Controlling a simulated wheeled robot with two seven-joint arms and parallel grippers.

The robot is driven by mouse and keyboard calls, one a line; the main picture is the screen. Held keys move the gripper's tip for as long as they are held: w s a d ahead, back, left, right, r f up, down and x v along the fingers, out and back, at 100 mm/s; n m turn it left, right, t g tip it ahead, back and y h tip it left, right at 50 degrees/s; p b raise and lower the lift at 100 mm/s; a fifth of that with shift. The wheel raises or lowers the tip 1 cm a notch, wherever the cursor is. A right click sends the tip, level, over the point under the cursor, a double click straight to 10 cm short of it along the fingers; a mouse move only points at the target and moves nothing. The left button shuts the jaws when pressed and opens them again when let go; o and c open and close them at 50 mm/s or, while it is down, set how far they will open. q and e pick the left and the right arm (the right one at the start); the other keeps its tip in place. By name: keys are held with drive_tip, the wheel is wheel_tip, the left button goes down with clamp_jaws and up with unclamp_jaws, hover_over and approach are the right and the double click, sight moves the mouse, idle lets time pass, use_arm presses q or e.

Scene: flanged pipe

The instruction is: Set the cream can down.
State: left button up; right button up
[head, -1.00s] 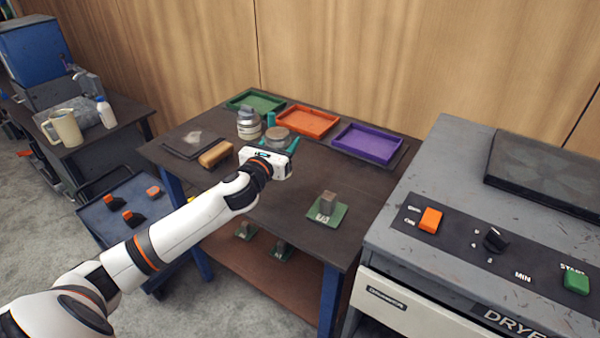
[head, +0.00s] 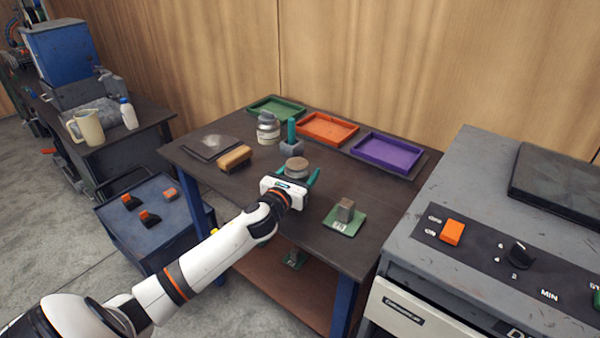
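The cream can (head: 297,166), with a brownish round top, is between the teal fingers of my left gripper (head: 298,174) over the front middle of the workbench (head: 255,205). One finger is on each side of it, and the gripper looks shut on it. The can looks upright. Its lower part is hidden behind the white gripper body, so I cannot tell whether its base touches the bench top. My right gripper is not in view.
A lidded jar (head: 268,129) and a grey block with a teal handle (head: 291,138) stand behind the can. A brush (head: 235,158) lies left. A green plate with a metal block (head: 345,217) is to the right. Green, orange (head: 328,129) and purple (head: 388,153) trays line the back.

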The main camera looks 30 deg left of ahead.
use_arm(q)
drive_tip(key=shift+o, duration=1)
drive_tip(key=shift+r, duration=0.2)
drive_tip(key=s, duration=0.7)
drive_tip(key=s+d, duration=0.1)
drive_tip(key=s, duration=0.2)
drive_tip(key=shift+s+d+f+b, duration=0.1)
drive_tip(key=shift+s+f+b, duration=0.05)
drive_tip(key=shift+s+b, duration=0.15)
drive_tip(key=shift+s+d, duration=0.1)
drive_tip(key=shift+s, duration=0.6)
